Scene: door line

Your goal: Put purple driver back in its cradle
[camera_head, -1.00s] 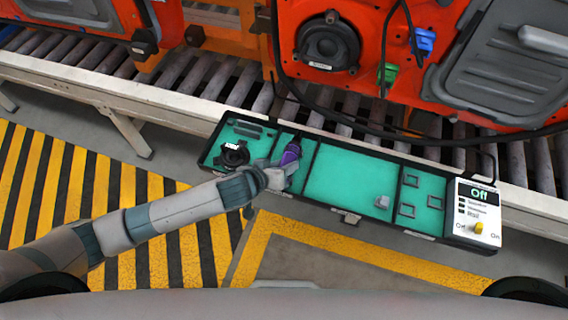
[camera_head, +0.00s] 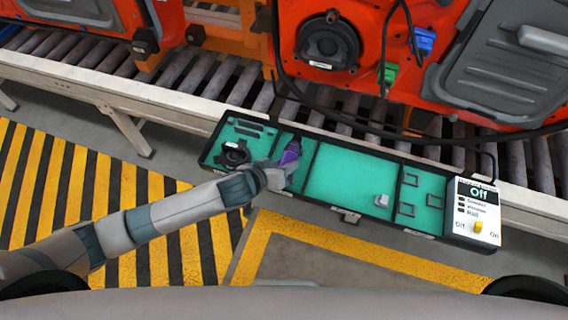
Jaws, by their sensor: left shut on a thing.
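The purple driver (camera_head: 291,152) is in my left gripper (camera_head: 284,165), over the left part of the green-lined tray (camera_head: 345,172). It stands tilted, with its dark end toward the conveyor. My left gripper is shut on it, and its fingers hide the lower part of the driver. I cannot tell whether the driver touches the tray. No separate cradle is clearly visible; a narrow compartment lies under the gripper. My right gripper is not in view.
A black round part (camera_head: 233,153) sits in the tray's left compartment. A small grey block (camera_head: 381,200) lies near the tray's front edge. A white control box (camera_head: 476,211) reading "Off" is at the right end. Orange door panels (camera_head: 375,60) and hanging cables are behind, on the roller conveyor.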

